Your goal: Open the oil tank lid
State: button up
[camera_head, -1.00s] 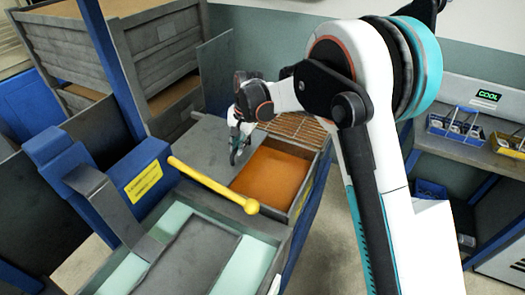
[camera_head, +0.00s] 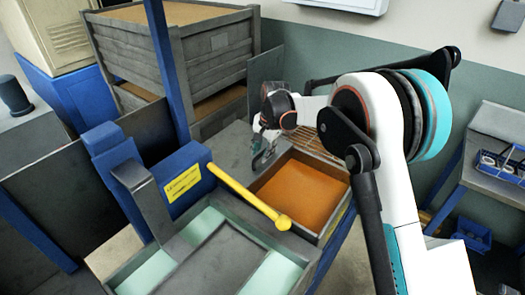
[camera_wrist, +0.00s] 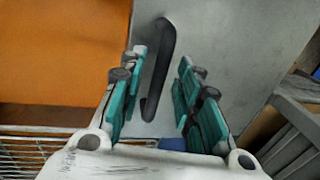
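A flat grey lid (camera_wrist: 225,40) with a dark bar handle (camera_wrist: 158,70) fills the middle and right of the wrist view. My gripper (camera_wrist: 162,62) is open, with one teal-padded finger on each side of the handle. I cannot tell whether either finger touches it. In the head view my gripper (camera_head: 263,153) is low over the grey lid (camera_head: 232,146), just left of the open orange-filled compartment (camera_head: 302,188). The lid lies flat, and my gripper largely hides the handle there.
A yellow lever (camera_head: 245,195) sticks out from the blue machine (camera_head: 150,170) in front of the lid. Wooden crates (camera_head: 215,60) stand behind. A wire rack (camera_head: 318,143) borders the orange compartment. A shelf with blue baskets (camera_head: 500,165) is at the right.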

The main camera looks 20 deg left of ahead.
notch_tip(320, 180, up, 12)
jog(key=d, duration=0.2)
jog(key=shift+s, duration=0.45)
jog(key=shift+d+f, duration=0.1)
